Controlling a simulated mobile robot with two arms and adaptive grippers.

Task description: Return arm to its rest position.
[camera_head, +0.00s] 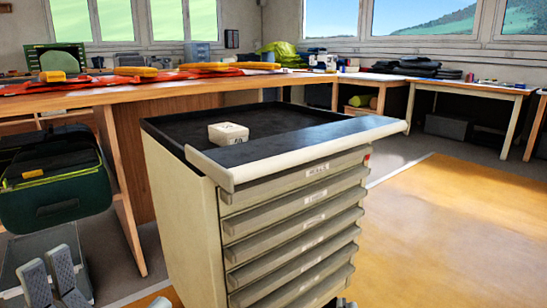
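My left gripper (48,268) is low in the bottom left corner, with two grey fingers pointing up in the picture. The fingers stand apart with a gap between them, and nothing shows in the gap. The gripper is left of the drawer cabinet (178,197) and apart from it. The rest of my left arm is outside the picture.
A small white box (228,133) sits on the cabinet's black top. Red cloth and yellow items lie on the bench. The orange floor (455,225) at the right is clear.

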